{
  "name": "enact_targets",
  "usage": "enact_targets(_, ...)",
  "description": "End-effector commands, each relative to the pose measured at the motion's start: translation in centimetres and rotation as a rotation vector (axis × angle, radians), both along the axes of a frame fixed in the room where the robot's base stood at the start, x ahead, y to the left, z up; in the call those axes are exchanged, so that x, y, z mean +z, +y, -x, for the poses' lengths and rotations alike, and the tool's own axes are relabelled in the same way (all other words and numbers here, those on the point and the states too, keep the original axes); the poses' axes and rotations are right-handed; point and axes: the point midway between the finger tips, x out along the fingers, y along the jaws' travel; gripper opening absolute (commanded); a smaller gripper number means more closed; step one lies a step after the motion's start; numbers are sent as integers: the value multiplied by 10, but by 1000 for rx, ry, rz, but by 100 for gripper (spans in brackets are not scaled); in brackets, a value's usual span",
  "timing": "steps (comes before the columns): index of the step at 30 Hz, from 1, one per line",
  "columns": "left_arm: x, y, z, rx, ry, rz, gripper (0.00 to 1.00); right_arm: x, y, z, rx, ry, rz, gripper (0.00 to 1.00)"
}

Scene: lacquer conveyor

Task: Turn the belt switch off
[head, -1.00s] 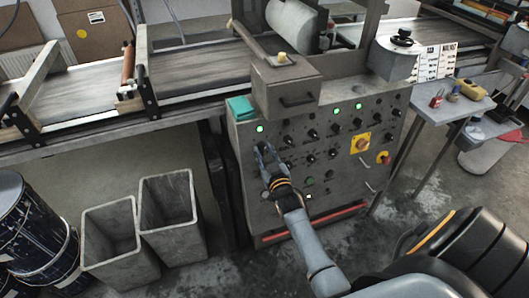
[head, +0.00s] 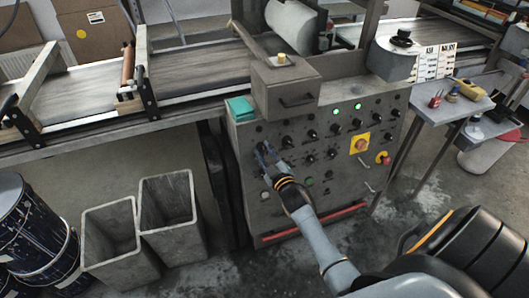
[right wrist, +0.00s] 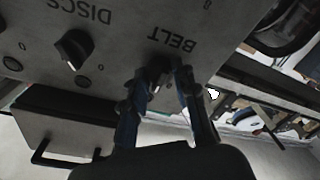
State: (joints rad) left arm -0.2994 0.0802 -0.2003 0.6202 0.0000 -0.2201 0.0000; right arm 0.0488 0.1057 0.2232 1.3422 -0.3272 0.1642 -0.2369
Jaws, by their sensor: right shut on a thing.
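The grey control panel (head: 330,165) carries rows of dark knobs. My right gripper (head: 263,152) is at the upper left of this panel. In the right wrist view, its two fingers (right wrist: 168,85) are shut on the dark belt switch (right wrist: 158,70), under the upside-down label BELT (right wrist: 171,40). The fingers cover part of the knob, so its exact angle is hard to read. The lamp (head: 259,129) above the belt switch is dark. My left gripper is not in view.
The DISCS knob (right wrist: 73,49) is beside the belt switch. Two green lamps (head: 336,112) stay lit further right. Two grey bins (head: 110,240) stand at the left; a tool table (head: 455,105) is at the right.

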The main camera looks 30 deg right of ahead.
Motion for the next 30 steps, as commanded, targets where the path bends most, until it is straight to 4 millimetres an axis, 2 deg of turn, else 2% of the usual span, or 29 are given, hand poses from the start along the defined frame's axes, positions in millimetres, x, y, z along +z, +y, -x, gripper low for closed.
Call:
enact_targets(15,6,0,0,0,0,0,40,2,-2,0,76,97,404,0)
enact_targets(30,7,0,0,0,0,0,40,1,-2,0,101,131,537,0)
